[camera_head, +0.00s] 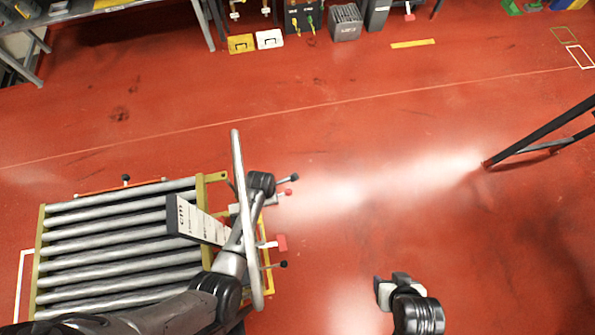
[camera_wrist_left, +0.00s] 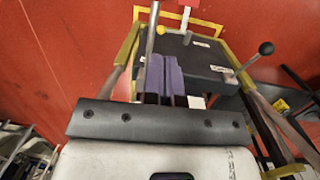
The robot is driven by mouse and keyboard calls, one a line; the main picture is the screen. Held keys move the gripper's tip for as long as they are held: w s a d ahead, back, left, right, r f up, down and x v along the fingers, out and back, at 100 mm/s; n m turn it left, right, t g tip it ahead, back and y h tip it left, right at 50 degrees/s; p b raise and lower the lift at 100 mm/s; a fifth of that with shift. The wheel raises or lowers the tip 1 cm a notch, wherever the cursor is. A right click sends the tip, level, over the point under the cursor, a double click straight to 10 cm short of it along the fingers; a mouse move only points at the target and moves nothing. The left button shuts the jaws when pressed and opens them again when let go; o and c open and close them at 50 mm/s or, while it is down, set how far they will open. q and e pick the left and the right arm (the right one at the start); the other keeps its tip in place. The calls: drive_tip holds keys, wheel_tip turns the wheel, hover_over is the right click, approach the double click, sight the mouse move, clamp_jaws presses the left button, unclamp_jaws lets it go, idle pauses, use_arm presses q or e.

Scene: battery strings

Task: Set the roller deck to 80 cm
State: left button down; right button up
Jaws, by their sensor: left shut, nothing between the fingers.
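The roller deck (camera_head: 120,246), with grey steel rollers in a yellow frame, stands at the lower left of the head view. A pale scale plate marked "cm" (camera_head: 203,222) stands by its right end. A large grey handwheel (camera_head: 243,225) is seen nearly edge-on there. My left gripper (camera_head: 264,183) is at the deck's right end, near the wheel's upper part. In the left wrist view its purple-grey fingers (camera_wrist_left: 164,80) are together and empty, in front of a black box (camera_wrist_left: 195,60). Contact with the wheel cannot be told. The scale reading is illegible. My right gripper (camera_head: 384,289) hangs over bare floor; its finger gap is unclear.
Levers with a black knob (camera_head: 294,177) and a red handle (camera_head: 281,243) stick out at the deck's right end. A dark slanted frame (camera_head: 540,134) stands at the right. A bench and boxes line the back. The middle red floor is clear.

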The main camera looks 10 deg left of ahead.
use_arm(q)
wheel_tip(320, 180, up, 10)
drive_tip(key=m+t+p, duration=0.1)
drive_tip(key=m, duration=0.3)
drive_tip(key=s+d+m+h+b, duration=0.1)
drive_tip(key=s+d+m, duration=0.3)
drive_tip(key=m, duration=0.5)
drive_tip(key=s+d+r+m+h+b, duration=0.1)
drive_tip(key=s+d+m+h, duration=0.2)
drive_tip(key=d+m, duration=0.5)
drive_tip(key=shift+s+r+m+t, duration=0.25)
drive_tip(key=shift+s+m+t, duration=0.15)
drive_tip(key=shift+m, duration=0.7)
